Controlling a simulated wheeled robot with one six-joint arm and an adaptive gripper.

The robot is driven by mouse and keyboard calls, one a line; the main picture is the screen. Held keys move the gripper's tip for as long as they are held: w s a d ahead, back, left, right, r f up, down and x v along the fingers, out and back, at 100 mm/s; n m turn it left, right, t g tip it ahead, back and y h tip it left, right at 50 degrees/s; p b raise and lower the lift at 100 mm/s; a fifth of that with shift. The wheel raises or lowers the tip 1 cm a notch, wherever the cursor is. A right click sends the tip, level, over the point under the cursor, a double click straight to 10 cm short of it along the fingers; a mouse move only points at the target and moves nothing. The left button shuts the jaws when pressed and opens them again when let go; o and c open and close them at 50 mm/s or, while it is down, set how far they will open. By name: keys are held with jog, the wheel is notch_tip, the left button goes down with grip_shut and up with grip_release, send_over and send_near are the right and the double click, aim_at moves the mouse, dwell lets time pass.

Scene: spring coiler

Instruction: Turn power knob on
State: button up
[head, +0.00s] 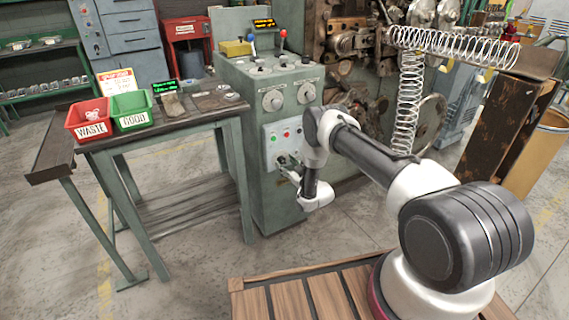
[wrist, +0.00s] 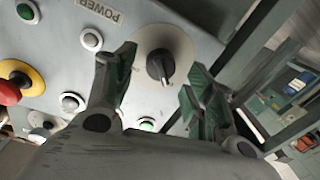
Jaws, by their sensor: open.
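The power knob (wrist: 160,68) is a black rotary knob on a round pale plate in the wrist view. A POWER label (wrist: 98,10) is on the same panel, to the upper left. My gripper (wrist: 159,61) is open, with one finger on each side of the knob. The fingers look apart from the knob; I cannot tell how deep they reach around it. In the head view my gripper (head: 287,168) is at the lower part of the light panel (head: 268,146) on the green machine, and the knob is hidden there.
A red and yellow emergency button (wrist: 14,84) and several small round buttons share the panel. The green machine cabinet (head: 268,205) stands beside a table (head: 160,128) with a red WASTE bin (head: 88,122) and a green GOOD bin (head: 130,112). A wire coil (head: 408,100) hangs at the right.

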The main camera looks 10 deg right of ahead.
jog(key=shift+x, duration=0.9)
jog(key=c, duration=1)
